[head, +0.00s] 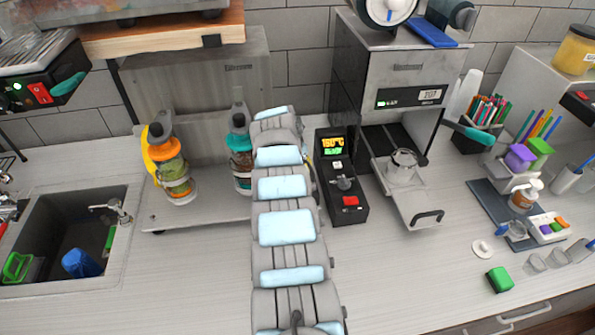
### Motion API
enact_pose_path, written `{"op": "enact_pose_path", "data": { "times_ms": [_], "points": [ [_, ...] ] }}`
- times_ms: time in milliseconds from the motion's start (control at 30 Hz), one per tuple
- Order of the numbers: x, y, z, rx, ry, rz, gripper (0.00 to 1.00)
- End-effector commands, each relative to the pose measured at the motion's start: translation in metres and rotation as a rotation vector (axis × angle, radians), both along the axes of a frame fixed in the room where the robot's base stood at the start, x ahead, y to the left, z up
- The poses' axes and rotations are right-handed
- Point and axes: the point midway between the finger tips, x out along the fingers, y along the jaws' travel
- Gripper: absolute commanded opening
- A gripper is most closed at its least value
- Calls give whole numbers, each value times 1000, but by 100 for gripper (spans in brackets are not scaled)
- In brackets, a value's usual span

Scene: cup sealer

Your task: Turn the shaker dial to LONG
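The shaker (245,92) is a grey machine with a tall back panel and a flat base at centre left. It holds one cup with orange and green contents (173,172) and a teal-topped cup (240,150), the second partly covered by my arm. I cannot make out a shaker dial or a LONG mark; my arm covers the machine's right side. My arm rises from the bottom centre to that right side. My gripper is hidden behind the arm, so neither its fingers nor its contact with anything shows.
Right of my arm stands a black control box (357,210) with a lit display, a knob (343,183) and a red button. Beside it is the cup sealer (410,75) with its tray (411,203) out and a clear cup (402,165). A sink (66,228) lies left.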

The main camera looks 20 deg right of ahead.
Motion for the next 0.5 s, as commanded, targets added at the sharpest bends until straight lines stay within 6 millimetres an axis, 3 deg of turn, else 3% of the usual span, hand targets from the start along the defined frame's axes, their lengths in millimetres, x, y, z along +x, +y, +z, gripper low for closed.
{"op": "enact_pose_path", "data": {
  "times_ms": [367, 400, 500],
  "points": [
    [-1, 1, -2, 3, 3, -10, 7],
    [-1, 1, -2, 3, 3, -9, 49],
    [-1, 1, -2, 2, 2, -9, 72]
  ]
}}
